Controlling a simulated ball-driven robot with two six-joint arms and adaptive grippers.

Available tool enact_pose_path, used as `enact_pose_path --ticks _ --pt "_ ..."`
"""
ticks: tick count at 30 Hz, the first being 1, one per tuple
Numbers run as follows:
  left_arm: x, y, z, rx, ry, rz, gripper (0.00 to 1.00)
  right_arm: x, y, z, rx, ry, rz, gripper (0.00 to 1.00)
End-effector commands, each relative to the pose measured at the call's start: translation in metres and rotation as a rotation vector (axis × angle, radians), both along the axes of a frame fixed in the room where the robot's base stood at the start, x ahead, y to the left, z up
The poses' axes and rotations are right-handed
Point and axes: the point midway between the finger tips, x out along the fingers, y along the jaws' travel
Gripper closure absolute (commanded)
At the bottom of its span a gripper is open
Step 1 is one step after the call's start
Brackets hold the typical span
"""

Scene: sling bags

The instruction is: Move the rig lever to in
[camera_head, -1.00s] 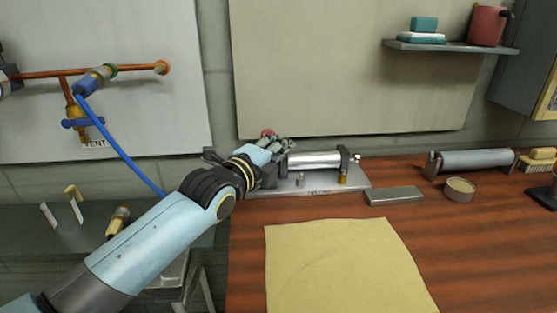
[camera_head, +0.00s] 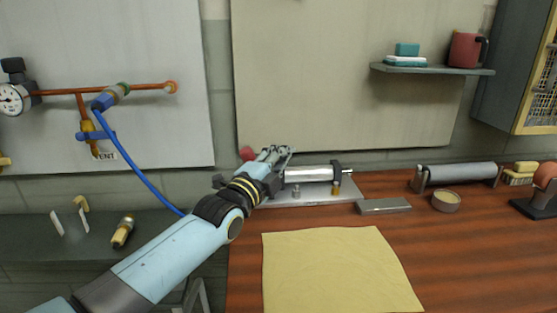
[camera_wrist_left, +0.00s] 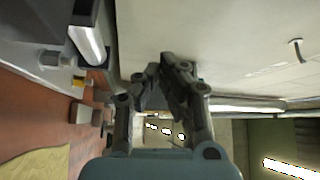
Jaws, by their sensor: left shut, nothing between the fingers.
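The rig is a grey base plate (camera_head: 318,191) on the back left of the bench, carrying a shiny metal cylinder (camera_head: 306,175). Its lever ends in a red knob (camera_head: 248,154) that shows just left of my left gripper (camera_head: 274,153). The lever's shaft is hidden behind the gripper and wrist. The left gripper is shut and empty above the cylinder's left end. I cannot tell whether it touches the lever. In the left wrist view the closed fingers (camera_wrist_left: 164,78) show, with the cylinder (camera_wrist_left: 88,45) at upper left; the knob is not seen. My right gripper is out of view.
A yellow cloth (camera_head: 335,270) lies on the wooden bench in front. A grey block (camera_head: 384,206), a round tin (camera_head: 446,201) and a grey roller (camera_head: 460,173) stand to the right. A blue hose (camera_head: 145,180) hangs at left. A wall panel is close behind the rig.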

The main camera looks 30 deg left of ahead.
Motion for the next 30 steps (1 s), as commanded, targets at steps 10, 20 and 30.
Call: enact_pose_path --ticks 10,20,30 --pt "-0.069 -0.002 -0.016 -0.001 0.004 -0.001 1.00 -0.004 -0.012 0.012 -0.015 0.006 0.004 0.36" --pt "-0.097 -0.003 -0.023 0.000 0.001 0.000 1.00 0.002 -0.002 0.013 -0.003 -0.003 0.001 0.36" --pt "-0.098 -0.003 -0.023 0.000 0.001 0.000 1.00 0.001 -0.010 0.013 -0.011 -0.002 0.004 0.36"
